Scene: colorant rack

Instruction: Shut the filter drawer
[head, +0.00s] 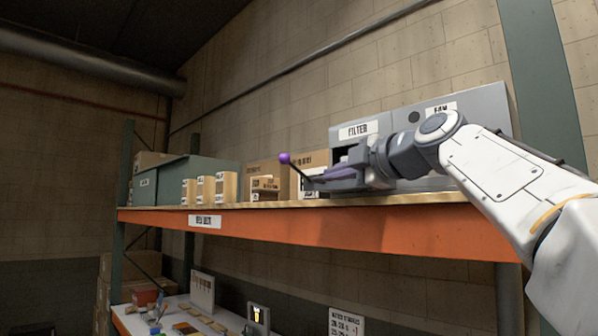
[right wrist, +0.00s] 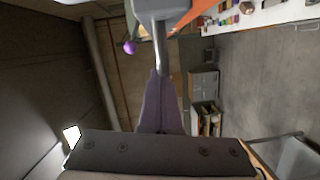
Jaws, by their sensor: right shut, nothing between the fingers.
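A grey cabinet (head: 483,105) stands on the shelf at the right, with a FILTER label (head: 358,131) above a dark opening. My right gripper (head: 322,178) is shut and empty in front of this opening and hides most of it. Its closed purple-grey fingers also show in the right wrist view (right wrist: 157,75). A purple ball knob (head: 284,158) on a thin dark stem is just left of the fingertips; it also shows in the right wrist view (right wrist: 129,47). A grey block (right wrist: 157,9) lies beyond the fingertips there. I cannot tell how far the drawer is out. My left gripper is out of view.
The orange shelf beam (head: 290,228) runs below my right gripper. Cardboard boxes (head: 226,187) and a green bin (head: 188,178) stand to the left on the shelf. A lower bench (head: 190,318) holds small items.

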